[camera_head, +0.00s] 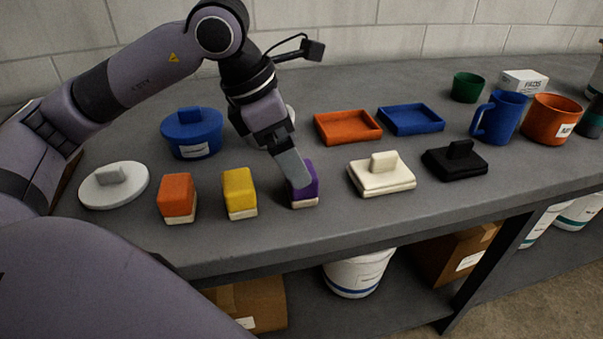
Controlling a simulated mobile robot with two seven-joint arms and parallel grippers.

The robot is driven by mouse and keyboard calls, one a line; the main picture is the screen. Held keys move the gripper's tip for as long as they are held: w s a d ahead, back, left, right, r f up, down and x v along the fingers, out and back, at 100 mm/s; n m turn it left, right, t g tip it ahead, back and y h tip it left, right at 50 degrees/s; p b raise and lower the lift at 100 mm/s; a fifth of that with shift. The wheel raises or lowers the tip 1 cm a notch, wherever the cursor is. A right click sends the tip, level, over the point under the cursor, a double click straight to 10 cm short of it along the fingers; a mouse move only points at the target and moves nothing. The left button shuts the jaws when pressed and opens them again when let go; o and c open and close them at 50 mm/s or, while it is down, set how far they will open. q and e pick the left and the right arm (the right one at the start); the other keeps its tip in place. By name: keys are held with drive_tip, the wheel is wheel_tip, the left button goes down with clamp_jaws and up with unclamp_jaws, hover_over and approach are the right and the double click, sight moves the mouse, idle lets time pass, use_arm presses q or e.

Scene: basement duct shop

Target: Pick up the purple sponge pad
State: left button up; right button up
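The purple sponge pad (313,185) stands on the grey bench near its front edge, with a pale bottom layer. My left gripper (299,183) reaches down to it from above. One grey finger lies across the pad's near left side and hides part of it. The other finger is hidden, so I cannot tell whether the gripper is closed on the pad. The pad appears to rest on the bench. My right gripper is not in view.
Yellow (239,191) and orange (177,195) sponge pads stand to the left. A cream lidded block (382,178) and a black one (455,162) lie to the right. Orange (347,128) and blue (411,121) trays lie behind. A blue pot (191,135) stands at back left.

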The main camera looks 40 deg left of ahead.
use_arm(q)
drive_tip(key=x, duration=0.6)
drive_tip(key=shift+w+f, duration=0.15)
drive_tip(key=shift+f, duration=0.05)
drive_tip(key=shift+c, duration=0.4)
drive_tip(key=c, duration=1)
